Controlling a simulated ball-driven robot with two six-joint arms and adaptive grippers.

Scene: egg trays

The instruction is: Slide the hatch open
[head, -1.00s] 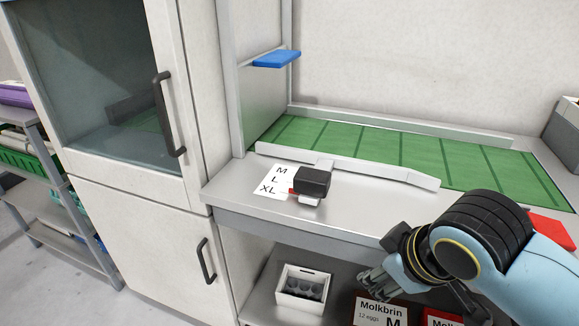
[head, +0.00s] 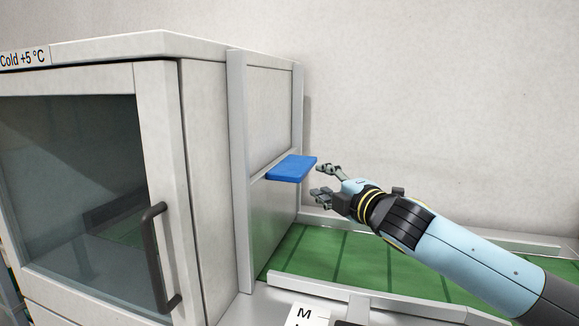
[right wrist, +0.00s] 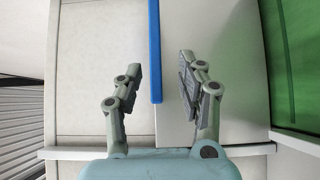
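The hatch (head: 262,225) is a grey panel in the side wall of the cold cabinet, above the green belt, between two upright rails. A flat blue handle (head: 291,168) sticks out from it. My right gripper (head: 320,182) is open just to the right of the handle, its fingers pointing at it. In the right wrist view the blue handle (right wrist: 155,50) shows edge-on between the two open fingers (right wrist: 160,80), with gaps on both sides. The hatch panel (right wrist: 205,50) lies behind it. My left gripper is not in view.
The cold cabinet (head: 205,170) has a glass door with a dark handle (head: 157,258). A green belt (head: 345,262) runs along the bench below the hatch, with low metal guides (head: 390,304). A white size card (head: 303,315) lies in front.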

